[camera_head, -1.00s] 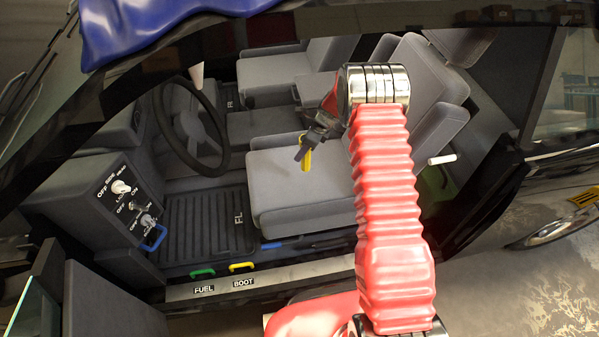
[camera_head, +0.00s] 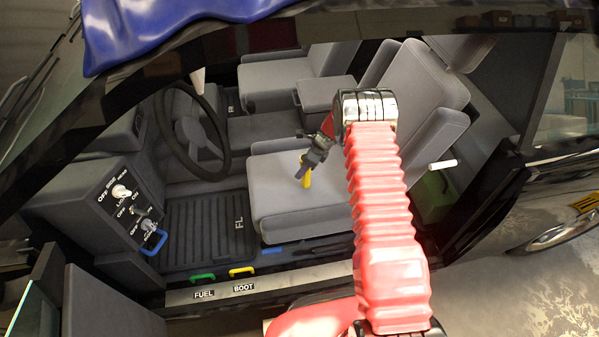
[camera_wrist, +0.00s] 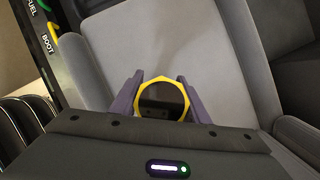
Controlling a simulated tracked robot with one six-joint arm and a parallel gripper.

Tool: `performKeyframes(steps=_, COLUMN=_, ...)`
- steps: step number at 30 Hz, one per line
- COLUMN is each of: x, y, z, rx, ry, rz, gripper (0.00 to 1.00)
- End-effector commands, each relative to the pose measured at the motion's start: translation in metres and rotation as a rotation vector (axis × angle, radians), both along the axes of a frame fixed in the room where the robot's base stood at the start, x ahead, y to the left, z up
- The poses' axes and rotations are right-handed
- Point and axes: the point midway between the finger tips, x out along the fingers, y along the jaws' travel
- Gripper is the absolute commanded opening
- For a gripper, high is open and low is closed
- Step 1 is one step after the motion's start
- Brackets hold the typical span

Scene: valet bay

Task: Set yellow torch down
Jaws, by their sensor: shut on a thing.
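My gripper (camera_head: 304,172) is inside the car, over the cushion of the front seat (camera_head: 275,190), and is shut on the yellow torch (camera_head: 306,178). In the head view the torch hangs below the fingers, nearly upright. Whether its lower end touches the cushion, I cannot tell. In the wrist view the torch shows end-on as a yellow ring with a dark face (camera_wrist: 162,99), between the two purple-grey fingers. The pale seat cushion (camera_wrist: 165,45) fills the view behind it.
A steering wheel (camera_head: 190,125) and a switch panel (camera_head: 120,210) stand left of the seat. Green (camera_head: 202,277) and yellow (camera_head: 242,270) handles line the sill. A white-tipped lever (camera_head: 442,164) is right of the seat. The door frame and blue cover (camera_head: 170,30) bound the opening.

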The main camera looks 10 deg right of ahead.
Motion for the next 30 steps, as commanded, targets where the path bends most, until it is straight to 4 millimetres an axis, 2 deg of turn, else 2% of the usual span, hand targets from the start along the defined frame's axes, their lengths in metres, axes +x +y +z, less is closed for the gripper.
performKeyframes(steps=3, x=0.0, y=0.0, z=-0.015, rx=0.0, ry=0.002, rz=-0.001, gripper=0.14)
performKeyframes(steps=6, x=0.0, y=0.0, z=-0.021, rx=0.0, ry=0.0, rz=0.001, gripper=0.14)
performKeyframes(steps=17, x=0.0, y=0.0, z=-0.023, rx=0.0, ry=0.0, rz=0.0, gripper=0.14)
performKeyframes(steps=18, x=0.0, y=-0.001, z=-0.023, rx=0.0, ry=0.0, rz=0.0, gripper=0.44)
performKeyframes(steps=25, x=0.0, y=-0.001, z=-0.023, rx=0.0, ry=0.0, rz=0.0, gripper=0.6)
performKeyframes(steps=30, x=0.0, y=0.0, z=-0.023, rx=0.0, ry=0.0, rz=0.0, gripper=0.6)
